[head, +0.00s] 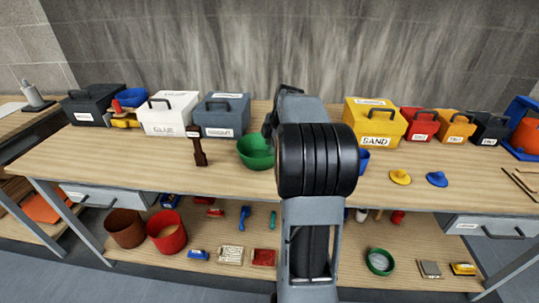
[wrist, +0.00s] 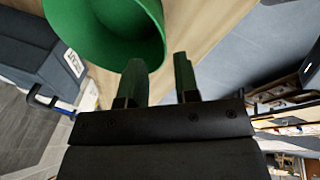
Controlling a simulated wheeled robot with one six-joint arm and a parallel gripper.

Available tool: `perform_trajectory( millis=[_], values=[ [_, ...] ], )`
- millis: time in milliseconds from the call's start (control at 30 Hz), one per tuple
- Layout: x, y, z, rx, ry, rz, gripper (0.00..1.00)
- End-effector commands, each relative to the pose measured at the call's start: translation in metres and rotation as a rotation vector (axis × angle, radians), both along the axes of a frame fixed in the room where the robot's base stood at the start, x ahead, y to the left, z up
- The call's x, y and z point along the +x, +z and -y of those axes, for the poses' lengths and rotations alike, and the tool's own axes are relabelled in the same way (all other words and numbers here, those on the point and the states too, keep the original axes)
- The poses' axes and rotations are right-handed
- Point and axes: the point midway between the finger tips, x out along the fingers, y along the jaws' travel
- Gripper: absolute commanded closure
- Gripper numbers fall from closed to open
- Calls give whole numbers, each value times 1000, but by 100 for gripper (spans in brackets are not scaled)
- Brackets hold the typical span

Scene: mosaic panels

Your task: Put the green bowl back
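The green bowl (head: 255,153) stands upright on the wooden workbench (head: 225,178), in front of the grey toolbox. In the wrist view the bowl (wrist: 105,30) fills the upper left, close to my fingertips. My gripper (wrist: 160,68) is open, with a clear gap between its two fingers. The left finger overlaps the bowl's near edge in the picture; I cannot tell whether it touches. In the head view my arm covers the bench right of the bowl, and dark parts near its end are beside the bowl's right rim.
Behind the bowl stand a white box (head: 169,113) and the grey toolbox (head: 222,116). A dark brown upright piece (head: 200,152) stands left of it. A yellow box (head: 375,122) stands right of my arm. The lower shelf (head: 330,262) holds buckets and small items. The front bench strip is mostly clear.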

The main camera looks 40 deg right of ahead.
Motion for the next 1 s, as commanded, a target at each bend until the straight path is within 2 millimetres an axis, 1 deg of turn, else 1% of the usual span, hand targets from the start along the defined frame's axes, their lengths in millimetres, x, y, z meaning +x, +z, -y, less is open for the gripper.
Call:
perform_trajectory(
  millis=[33, 100, 233, 267, 333, 367, 467, 500, 567, 600, 700, 800, 833, 900, 1000],
  values=[
    [-2, 7, 1, -1, -2, 2, 71],
    [-5, 15, 2, -2, -2, 1, 71],
    [-8, 25, 0, 0, -8, -1, 71],
    [-8, 27, -4, 3, -16, -2, 71],
    [-10, 30, -18, 13, -57, -9, 71],
    [-11, 31, -27, 20, -85, -13, 71],
    [-20, 32, -69, 51, -222, -32, 71],
    [-25, 31, -90, 68, -293, -40, 71],
    [-37, 28, -120, 91, -407, -49, 71],
    [-46, 25, -138, 107, -485, -54, 71],
    [-70, 15, -179, 150, -673, -58, 71],
    [-96, 3, -211, 194, -844, -57, 71],
    [-104, -1, -219, 207, -889, -56, 71],
    [-120, -10, -233, 236, -987, -53, 71],
    [-138, -21, -247, 271, -1097, -49, 71]
  ],
)
